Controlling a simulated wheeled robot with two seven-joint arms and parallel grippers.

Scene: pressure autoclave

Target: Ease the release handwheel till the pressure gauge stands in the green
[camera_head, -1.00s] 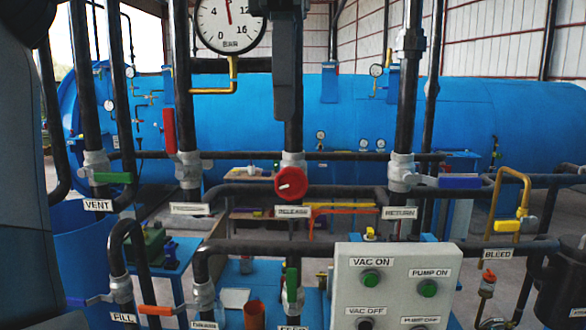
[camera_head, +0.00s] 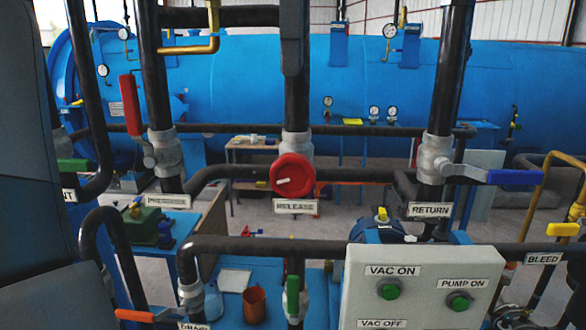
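The red release handwheel (camera_head: 293,175) sits on the upright black pipe in the middle, above the label RELEASE (camera_head: 296,206). A short white mark on its face lies left of its centre. No gripper touches it. The large pressure gauge is out of the picture, above the top edge; its yellow pipe (camera_head: 200,47) still shows at the top. A dark grey link of my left arm (camera_head: 35,200) fills the left edge. Neither gripper's fingers show.
A red lever (camera_head: 130,104) stands left of the handwheel, and a blue lever (camera_head: 514,177) lies to the right by RETURN. A grey control box (camera_head: 420,290) with green buttons stands below right. Black pipes cross around the handwheel. A blue vessel (camera_head: 240,90) lies behind.

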